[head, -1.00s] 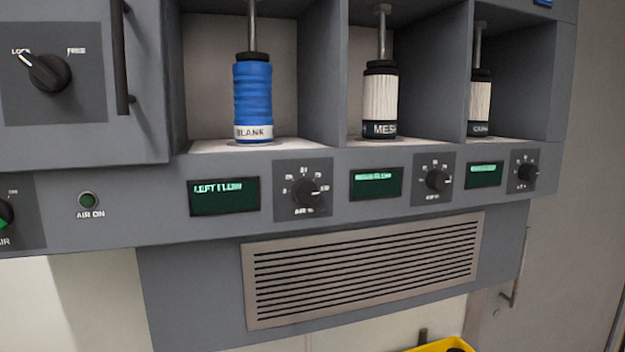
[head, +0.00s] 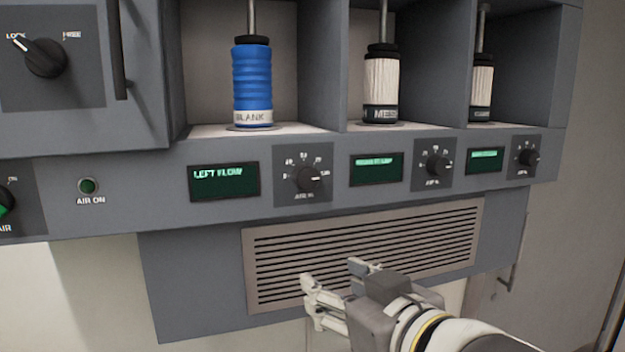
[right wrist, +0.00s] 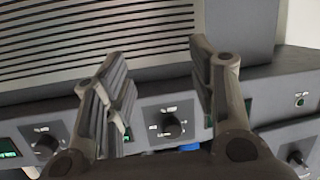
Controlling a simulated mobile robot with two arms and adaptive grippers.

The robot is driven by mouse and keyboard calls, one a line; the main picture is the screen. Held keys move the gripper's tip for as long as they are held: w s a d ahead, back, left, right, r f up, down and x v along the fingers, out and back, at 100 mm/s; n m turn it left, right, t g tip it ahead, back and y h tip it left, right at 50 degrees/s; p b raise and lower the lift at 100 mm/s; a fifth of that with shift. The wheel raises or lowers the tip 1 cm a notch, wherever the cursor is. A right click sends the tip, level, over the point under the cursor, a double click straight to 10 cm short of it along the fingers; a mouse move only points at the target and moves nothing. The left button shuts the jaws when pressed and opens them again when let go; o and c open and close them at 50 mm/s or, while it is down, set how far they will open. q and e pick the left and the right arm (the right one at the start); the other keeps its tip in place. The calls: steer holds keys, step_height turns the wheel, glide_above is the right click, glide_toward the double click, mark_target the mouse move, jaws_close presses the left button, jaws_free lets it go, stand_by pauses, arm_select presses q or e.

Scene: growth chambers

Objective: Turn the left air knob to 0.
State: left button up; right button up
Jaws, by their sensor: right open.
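The left air knob (head: 310,178) is a black dial on a dark scale plate, just right of the green LEFT FLOW display (head: 224,181). Its pale pointer is turned to the right, toward the high end of the scale. My right gripper (head: 333,271) is open and empty, below the knob and in front of the vent grille, apart from the panel. In the right wrist view the picture is upside down; the left air knob (right wrist: 172,126) shows between the two open fingers (right wrist: 157,60). My left gripper is not in view.
Two more air knobs (head: 437,165) (head: 528,157) with displays sit farther right. A blue canister (head: 252,85) and two white ones (head: 381,85) stand in bays above. The vent grille (head: 400,240) lies below. A lock knob (head: 45,58) and dark handle (head: 118,50) are at left.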

mark_target(309, 179)
steer(key=s+r+t, duration=0.3)
steer(key=r, duration=0.8)
steer(key=p+x, duration=0.3)
steer(key=r+p+x, duration=0.1)
steer(key=p+x, duration=0.5)
steer(key=x, duration=0.1)
steer(key=shift+d+r, duration=0.2)
steer(key=c, duration=1)
steer(key=shift+n, duration=0.3)
